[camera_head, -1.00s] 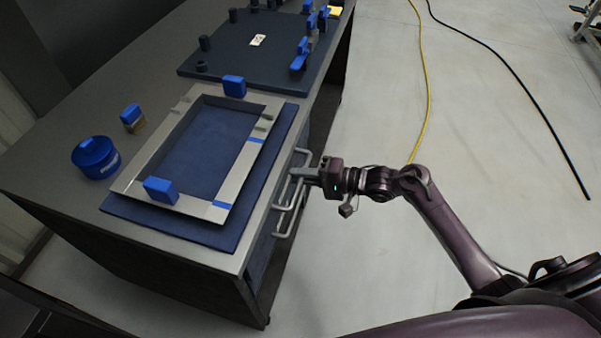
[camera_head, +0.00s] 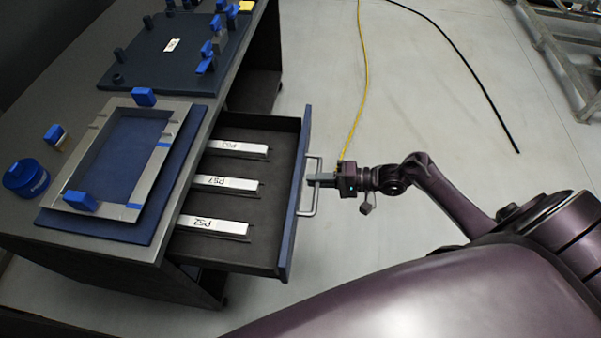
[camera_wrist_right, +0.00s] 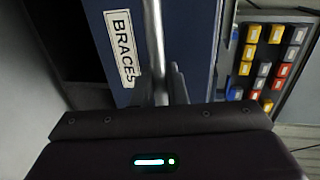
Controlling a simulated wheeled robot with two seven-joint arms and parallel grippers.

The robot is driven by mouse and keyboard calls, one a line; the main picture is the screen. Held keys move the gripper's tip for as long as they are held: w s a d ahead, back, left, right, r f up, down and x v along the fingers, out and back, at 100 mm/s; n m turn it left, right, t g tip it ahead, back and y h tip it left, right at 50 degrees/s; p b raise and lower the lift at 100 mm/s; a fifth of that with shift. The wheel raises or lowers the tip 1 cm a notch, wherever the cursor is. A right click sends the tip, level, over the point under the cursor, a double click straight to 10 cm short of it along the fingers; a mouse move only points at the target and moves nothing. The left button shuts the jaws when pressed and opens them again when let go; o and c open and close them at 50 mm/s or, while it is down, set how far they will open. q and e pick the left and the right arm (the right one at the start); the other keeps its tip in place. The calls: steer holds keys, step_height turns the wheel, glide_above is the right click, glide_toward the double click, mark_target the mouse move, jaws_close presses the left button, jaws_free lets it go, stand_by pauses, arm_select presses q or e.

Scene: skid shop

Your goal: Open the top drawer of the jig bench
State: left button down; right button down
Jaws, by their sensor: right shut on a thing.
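The jig bench (camera_head: 60,110) stands at the left in the head view. Its top drawer (camera_head: 265,258) is pulled well out toward the right, and its dark inside shows. Three pale bars with printed labels, such as the middle bar (camera_head: 222,183), lie in it. The drawer's blue front carries a grey bar handle (camera_head: 314,187). My right gripper (camera_head: 322,180) is shut on this handle. In the right wrist view the handle (camera_wrist_right: 153,50) runs between the fingers (camera_wrist_right: 162,88), beside a label reading BRACES (camera_wrist_right: 122,48). My left gripper is not in view.
A metal frame (camera_head: 175,125) with blue clamps lies on a blue plate on the bench top, beside a blue round tin (camera_head: 25,178). A yellow cable (camera_head: 362,90) and a black cable (camera_head: 470,70) lie on the floor.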

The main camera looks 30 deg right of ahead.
steer(key=f+v, duration=0.1)
steer(key=v, duration=0.7)
steer(key=shift+s+d+f, duration=0.25)
steer(key=shift+d+f, duration=0.05)
steer(key=shift+f, duration=0.05)
steer(key=c, duration=1.6)
jaws_free()
steer(key=shift+o, duration=0.2)
steer(key=v, duration=0.7)
steer(key=shift+s+d+b, duration=0.2)
steer(key=shift+d+b, duration=0.15)
